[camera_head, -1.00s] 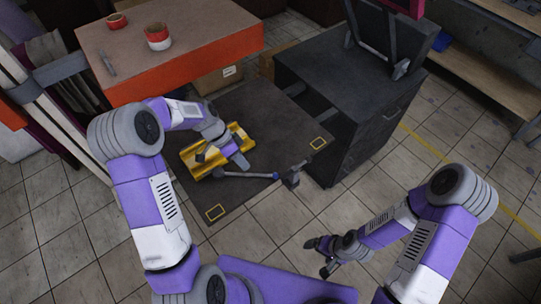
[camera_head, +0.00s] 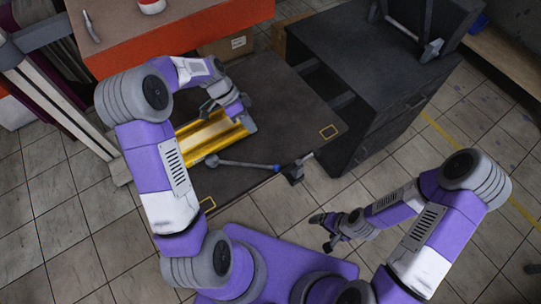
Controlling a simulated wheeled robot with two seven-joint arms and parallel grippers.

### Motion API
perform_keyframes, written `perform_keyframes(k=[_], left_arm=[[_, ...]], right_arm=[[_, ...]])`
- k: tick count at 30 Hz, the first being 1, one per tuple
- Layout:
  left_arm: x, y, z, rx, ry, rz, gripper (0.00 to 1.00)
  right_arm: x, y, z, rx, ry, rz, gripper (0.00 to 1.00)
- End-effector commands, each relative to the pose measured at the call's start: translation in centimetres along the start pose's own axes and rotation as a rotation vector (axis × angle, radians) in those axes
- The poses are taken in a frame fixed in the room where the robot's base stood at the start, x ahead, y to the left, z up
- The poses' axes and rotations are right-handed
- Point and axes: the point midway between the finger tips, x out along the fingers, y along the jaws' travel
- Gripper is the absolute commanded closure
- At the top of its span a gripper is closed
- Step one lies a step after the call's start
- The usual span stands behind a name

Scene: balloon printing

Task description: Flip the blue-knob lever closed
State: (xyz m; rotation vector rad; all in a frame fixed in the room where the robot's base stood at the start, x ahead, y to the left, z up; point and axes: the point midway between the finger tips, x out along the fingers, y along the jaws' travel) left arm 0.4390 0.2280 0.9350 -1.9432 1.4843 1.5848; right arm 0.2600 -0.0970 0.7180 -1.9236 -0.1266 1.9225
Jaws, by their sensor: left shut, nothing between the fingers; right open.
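The lever (camera_head: 245,164) is a grey rod lying low over the dark table. It has a rounded grey end at its left, and a blue knob (camera_head: 276,168) shows at its right end near a small dark bracket (camera_head: 293,172) at the table edge. A yellow metal piece (camera_head: 213,139) lies just behind the lever. My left gripper (camera_head: 245,122) is over the right end of the yellow piece, behind the lever and apart from it; its fingertips are hard to make out. My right gripper (camera_head: 322,232) is open and empty, low over the floor in front of the table.
The dark table (camera_head: 290,110) has bare surface behind and right of the lever. A dark cabinet (camera_head: 375,80) stands at the right. An orange-fronted bench (camera_head: 180,40) is behind. Tiled floor is clear in front of the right arm.

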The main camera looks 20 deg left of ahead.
Motion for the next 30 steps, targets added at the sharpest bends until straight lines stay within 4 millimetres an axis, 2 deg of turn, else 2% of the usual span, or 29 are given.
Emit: perform_keyframes(k=[7,11,14,25,30], left_arm=[[0.0,0.1,-0.1,0.0,0.0,0.0,1.0],[0.9,0.0,-0.1,0.001,-0.001,0.001,1.0],[2.5,0.1,0.0,0.001,-0.002,0.003,1.0],[10.4,0.1,0.1,-0.001,-0.003,0.004,1.0],[11.5,2.1,0.2,0.0,-0.001,0.002,1.0]], right_arm=[[-0.1,-0.1,0.0,0.0,0.0,0.0,0.11],[0.1,0.0,0.0,0.0,0.001,0.0,0.11],[0.3,0.1,0.0,0.0,0.001,0.0,0.11],[1.4,0.5,-0.1,0.0,0.0,0.0,0.11],[1.4,0.5,-0.1,0.0,0.0,0.0,0.11]])
